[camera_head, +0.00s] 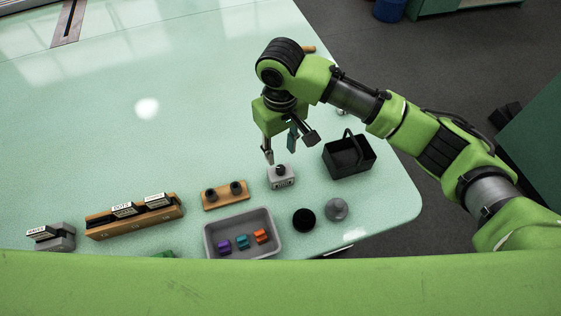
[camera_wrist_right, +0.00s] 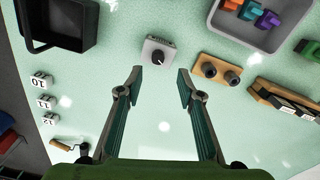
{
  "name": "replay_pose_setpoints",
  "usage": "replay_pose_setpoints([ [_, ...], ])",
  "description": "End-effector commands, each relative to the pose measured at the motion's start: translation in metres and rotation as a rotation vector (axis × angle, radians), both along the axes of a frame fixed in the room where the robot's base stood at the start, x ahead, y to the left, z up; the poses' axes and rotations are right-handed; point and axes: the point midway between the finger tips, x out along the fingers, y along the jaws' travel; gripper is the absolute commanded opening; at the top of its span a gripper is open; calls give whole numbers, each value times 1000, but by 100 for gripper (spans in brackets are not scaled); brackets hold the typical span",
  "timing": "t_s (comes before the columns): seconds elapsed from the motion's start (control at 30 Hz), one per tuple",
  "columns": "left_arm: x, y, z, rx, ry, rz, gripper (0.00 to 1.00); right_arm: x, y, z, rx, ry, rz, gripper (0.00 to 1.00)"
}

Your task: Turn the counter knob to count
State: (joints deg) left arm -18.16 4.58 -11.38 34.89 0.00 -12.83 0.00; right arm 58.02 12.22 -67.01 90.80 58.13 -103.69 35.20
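The counter is a small light-grey box (camera_head: 283,183) with a round black knob (camera_head: 281,170) on top, standing on the pale green table. In the right wrist view the counter (camera_wrist_right: 148,44) and its knob (camera_wrist_right: 158,57), with a light pointer mark, show just beyond the fingertips. My right gripper (camera_head: 289,148) is open and empty, pointing down above and slightly behind the counter. In the right wrist view its two fingers (camera_wrist_right: 160,75) are spread wide, with bare table between them. I see no contact with the knob. My left gripper is not in view.
A black basket (camera_head: 366,160) stands right of the counter. A wooden block with two dark knobs (camera_head: 225,196) is to the left. A grey tray (camera_head: 211,248) with coloured pieces, a black disc (camera_head: 304,220) and a grey round piece (camera_head: 337,209) lie in front. The table behind is mostly clear.

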Motion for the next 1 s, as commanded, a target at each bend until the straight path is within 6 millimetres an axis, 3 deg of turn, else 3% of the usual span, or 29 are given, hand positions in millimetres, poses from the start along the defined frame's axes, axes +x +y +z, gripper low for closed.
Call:
replay_pose_setpoints([
  [0.07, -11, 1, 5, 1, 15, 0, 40, 0, -1, -18, -4, 4, -4, 34],
  [0.13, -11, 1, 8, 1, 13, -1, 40, 0, -2, -32, -4, 2, -3, 34],
  [0.43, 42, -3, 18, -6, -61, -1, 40, 1, -1, -78, -1, -1, -1, 34],
  [0.83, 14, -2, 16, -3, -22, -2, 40, 1, 0, -88, 0, -2, 0, 34],
  [0.87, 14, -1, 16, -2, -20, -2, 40, 1, 0, -88, 0, -2, 0, 32],
  [1.0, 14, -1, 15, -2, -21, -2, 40, 1, 0, -88, 0, -2, 0, 0],
])
